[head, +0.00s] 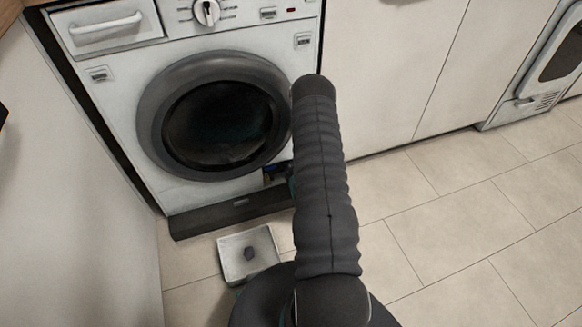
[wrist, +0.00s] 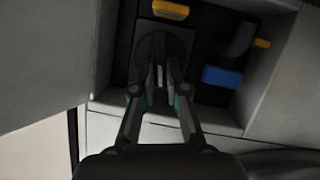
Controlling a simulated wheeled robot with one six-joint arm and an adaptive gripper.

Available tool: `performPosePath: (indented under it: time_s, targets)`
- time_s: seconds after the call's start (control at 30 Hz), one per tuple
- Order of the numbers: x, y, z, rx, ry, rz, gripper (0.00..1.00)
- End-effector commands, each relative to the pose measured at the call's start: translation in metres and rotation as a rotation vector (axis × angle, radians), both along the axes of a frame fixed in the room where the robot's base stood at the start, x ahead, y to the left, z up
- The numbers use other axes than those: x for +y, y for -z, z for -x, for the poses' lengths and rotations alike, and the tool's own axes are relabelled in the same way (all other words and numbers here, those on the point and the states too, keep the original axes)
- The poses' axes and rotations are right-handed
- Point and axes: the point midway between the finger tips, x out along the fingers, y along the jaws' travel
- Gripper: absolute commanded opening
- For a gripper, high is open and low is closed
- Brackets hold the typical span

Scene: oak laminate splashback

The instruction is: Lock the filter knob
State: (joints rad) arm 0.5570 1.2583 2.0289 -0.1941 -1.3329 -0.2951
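The filter knob (wrist: 147,46) is a dark round cap with a raised grip, in the recess low on the washing machine, in the wrist view. My gripper (wrist: 163,66) reaches into the recess, its two fingers close together on either side of the grip. It looks shut on the knob; the fingers hide much of the grip, and the knob's exact turn angle is hard to read. In the head view my arm covers the gripper and most of the recess at the machine's lower right.
In the recess are a yellow tab (wrist: 170,10), a blue piece (wrist: 222,77) and a dark grey part with a yellow tip (wrist: 239,38). The washing machine (head: 118,125) has its round door shut. A shallow light tray (head: 232,245) holding a dark lump lies on the floor. Floor at right is clear.

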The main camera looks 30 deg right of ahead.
Motion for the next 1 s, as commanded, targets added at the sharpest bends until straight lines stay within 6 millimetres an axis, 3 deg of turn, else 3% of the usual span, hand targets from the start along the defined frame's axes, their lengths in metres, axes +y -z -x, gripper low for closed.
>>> performPosePath:
  time_s: [0.27,0.63,0.97,1.0]
  targets:
    - [-0.0013,0.0007,0.0001,-0.007,0.002,-0.02,0.0]
    - [-0.0054,0.0003,0.0003,-0.063,0.0,-0.236,0.0]
    - [-0.0055,-0.0009,0.0006,-0.067,0.002,-0.253,0.0]
    - [-0.0055,-0.0009,0.0006,-0.067,0.002,-0.253,0.18]
